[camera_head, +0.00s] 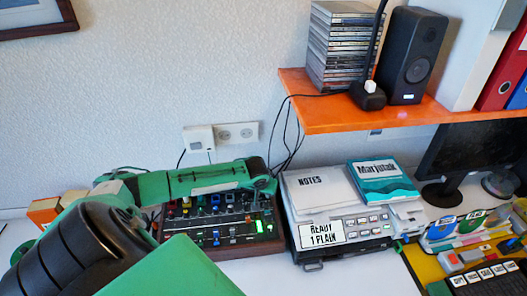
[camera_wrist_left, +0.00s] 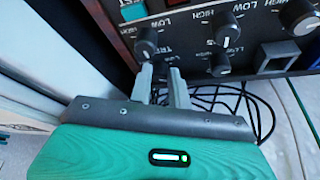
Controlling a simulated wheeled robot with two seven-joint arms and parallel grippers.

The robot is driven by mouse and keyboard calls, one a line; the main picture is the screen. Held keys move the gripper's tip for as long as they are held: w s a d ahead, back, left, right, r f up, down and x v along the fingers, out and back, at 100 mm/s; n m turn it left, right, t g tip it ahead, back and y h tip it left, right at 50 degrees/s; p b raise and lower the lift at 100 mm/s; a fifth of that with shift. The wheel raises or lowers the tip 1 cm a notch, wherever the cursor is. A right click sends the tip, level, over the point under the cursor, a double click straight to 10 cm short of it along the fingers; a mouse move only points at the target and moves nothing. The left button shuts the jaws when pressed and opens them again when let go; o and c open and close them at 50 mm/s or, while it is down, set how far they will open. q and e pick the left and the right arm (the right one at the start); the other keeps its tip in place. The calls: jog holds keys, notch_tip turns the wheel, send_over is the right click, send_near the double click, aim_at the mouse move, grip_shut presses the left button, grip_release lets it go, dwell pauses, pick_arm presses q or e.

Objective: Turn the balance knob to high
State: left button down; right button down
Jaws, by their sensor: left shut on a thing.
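A dark control panel (camera_wrist_left: 190,57) with several black knobs and "LOW" and "HIGH" labels fills the top of the left wrist view. In the head view it is the dark unit (camera_head: 209,232) with coloured buttons on the desk. My left gripper (camera_wrist_left: 160,74) is at the panel, its two fingers shut on a small knob there, mostly hidden by the fingers. A larger knob (camera_wrist_left: 147,41) sits just above the left finger; another knob (camera_wrist_left: 221,65) is to the right. I cannot read a balance label. In the head view my left gripper (camera_head: 263,184) reaches over the unit. The right gripper is not in view.
A printer-like machine (camera_head: 345,223) with "NOTES" on top stands right of the unit. An orange shelf (camera_head: 420,112) with a speaker (camera_head: 412,55) and a stack of cases (camera_head: 340,45) hangs above. Black cables (camera_wrist_left: 235,97) lie beside the panel.

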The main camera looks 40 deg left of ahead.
pick_arm(q)
jog(key=shift+a+r+m+h+p, duration=0.15)
jog(key=shift+m+h+p, duration=0.35)
jog(key=shift+m+p, duration=0.5)
jog(key=shift+m+t, duration=0.3)
jog(key=shift+m, duration=0.3)
jog(key=c, duration=1.6)
grip_release()
